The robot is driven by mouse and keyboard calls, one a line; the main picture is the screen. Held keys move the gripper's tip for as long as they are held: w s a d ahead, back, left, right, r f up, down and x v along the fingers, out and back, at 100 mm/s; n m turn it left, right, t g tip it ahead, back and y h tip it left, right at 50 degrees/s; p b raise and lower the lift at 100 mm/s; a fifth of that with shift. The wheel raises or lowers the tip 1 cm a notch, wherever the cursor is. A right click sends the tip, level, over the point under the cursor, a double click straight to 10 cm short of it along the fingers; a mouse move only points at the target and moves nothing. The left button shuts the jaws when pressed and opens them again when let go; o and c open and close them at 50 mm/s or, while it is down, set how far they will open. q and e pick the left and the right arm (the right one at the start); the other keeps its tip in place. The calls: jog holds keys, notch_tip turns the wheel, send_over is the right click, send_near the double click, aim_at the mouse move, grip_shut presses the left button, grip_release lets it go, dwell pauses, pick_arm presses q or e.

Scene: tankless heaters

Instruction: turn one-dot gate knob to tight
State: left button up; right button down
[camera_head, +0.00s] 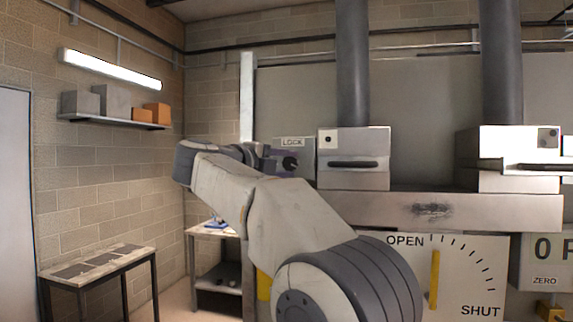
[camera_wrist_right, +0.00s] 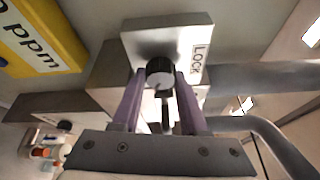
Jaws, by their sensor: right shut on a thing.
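A black round knob (camera_wrist_right: 160,72) sits on the front of a grey box labelled LOCK (camera_wrist_right: 150,35). My right gripper (camera_wrist_right: 160,82) has its two purple fingers on either side of this knob and is shut on it. In the head view the right gripper (camera_head: 284,161) is at the LOCK box (camera_head: 306,150), largely hidden behind my arm. Beside it, a pale gate box (camera_head: 372,143) carries a one-dot tag (camera_head: 328,140) and a dark slot. The word tight is not visible. My left gripper is not in view.
A second box (camera_head: 500,145) with a dark tag stands to the right, under a pipe. Below are an OPEN–SHUT dial panel (camera_head: 470,265) with a yellow pointer (camera_head: 434,278) and a ZERO panel (camera_head: 545,260). A table (camera_head: 100,262) stands at the left wall.

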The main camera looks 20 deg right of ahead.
jog(key=shift+f, duration=0.15)
jog(key=shift+c, duration=2.2)
grip_release()
jog(key=b+v, duration=0.2)
jog(key=v, duration=0.8)
jog(key=shift+s+a, duration=0.15)
jog(key=shift+s, duration=0.05)
